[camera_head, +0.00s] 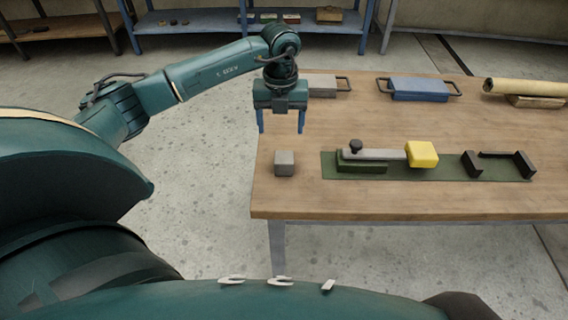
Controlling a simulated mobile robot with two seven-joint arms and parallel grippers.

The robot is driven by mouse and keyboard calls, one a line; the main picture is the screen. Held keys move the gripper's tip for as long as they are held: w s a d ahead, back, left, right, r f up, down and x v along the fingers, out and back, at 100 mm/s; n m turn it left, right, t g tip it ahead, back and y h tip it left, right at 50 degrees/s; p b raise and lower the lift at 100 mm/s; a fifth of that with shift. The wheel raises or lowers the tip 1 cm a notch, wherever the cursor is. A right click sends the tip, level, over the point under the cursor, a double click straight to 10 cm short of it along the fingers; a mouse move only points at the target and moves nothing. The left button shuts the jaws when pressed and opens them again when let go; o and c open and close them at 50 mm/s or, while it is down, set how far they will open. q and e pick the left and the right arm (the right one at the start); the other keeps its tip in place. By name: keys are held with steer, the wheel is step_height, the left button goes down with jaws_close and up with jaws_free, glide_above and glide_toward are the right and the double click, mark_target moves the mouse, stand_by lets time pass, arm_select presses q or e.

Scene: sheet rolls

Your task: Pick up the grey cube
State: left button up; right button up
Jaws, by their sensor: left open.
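The grey cube (285,163) sits on the wooden table (390,200) near its left front corner, just left of the green mat. My left gripper (281,129) points down above the table's left edge, with its two blue fingers apart and nothing between them. In the picture its fingertips are a little above the cube, and they do not appear to touch it. My right gripper is not in view.
A green mat (400,172) holds a grey bar with a black knob (356,146), a yellow block (422,153) and dark brackets (505,163). Behind are a grey tray (322,85), a blue tray (420,88) and a beige roll (525,87).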

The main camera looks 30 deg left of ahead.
mark_target(284, 156)
arm_select(q)
step_height(284, 156, down, 6)
steer(key=shift+d+f, duration=0.1)
steer(key=shift+f, duration=0.05)
steer(key=shift+d+f+p, duration=0.15)
steer(key=shift+f+p, duration=0.1)
steer(key=shift+f, duration=1.1)
steer(key=shift+d+f+p, duration=0.15)
steer(key=shift+f+p, duration=0.05)
steer(key=shift+f, duration=1.15)
steer(key=shift+c, duration=0.4)
steer(key=shift+w+r, duration=0.1)
steer(key=c, duration=1)
